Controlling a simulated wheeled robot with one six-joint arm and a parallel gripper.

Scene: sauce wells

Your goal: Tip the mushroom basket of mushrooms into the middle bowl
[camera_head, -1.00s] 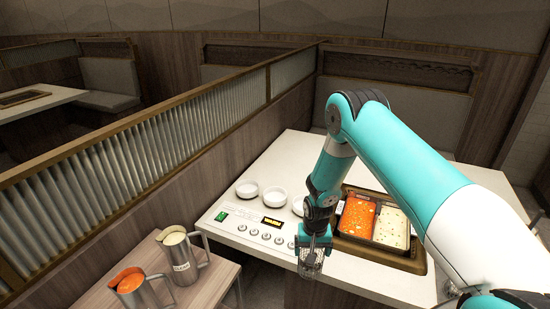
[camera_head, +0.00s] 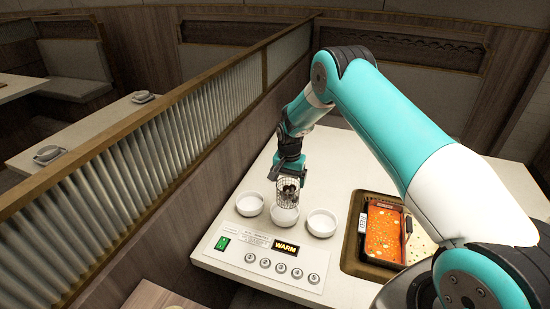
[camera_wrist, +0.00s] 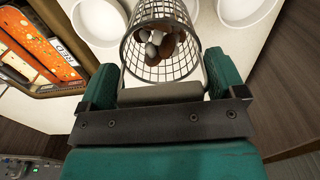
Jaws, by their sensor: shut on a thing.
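My gripper (camera_head: 290,166) is shut on the handle of the mushroom basket (camera_head: 289,184), a dark wire-mesh cylinder. The basket hangs nearly upright just above the white middle bowl (camera_head: 284,218), overlapping its back rim in the head view. Brown and grey mushrooms (camera_wrist: 160,46) lie inside the basket (camera_wrist: 133,56), as the wrist view shows. The handle lies between my two fingers (camera_wrist: 162,90). The basket largely hides the middle bowl in the wrist view. I cannot see any mushrooms in that bowl.
A left bowl (camera_head: 249,204) and right bowl (camera_head: 322,223) flank the middle one. In front is a control panel (camera_head: 268,262) with a WARM display and buttons. A pot of red broth (camera_head: 384,233) sits to the right. A slatted partition (camera_head: 150,145) runs along the left.

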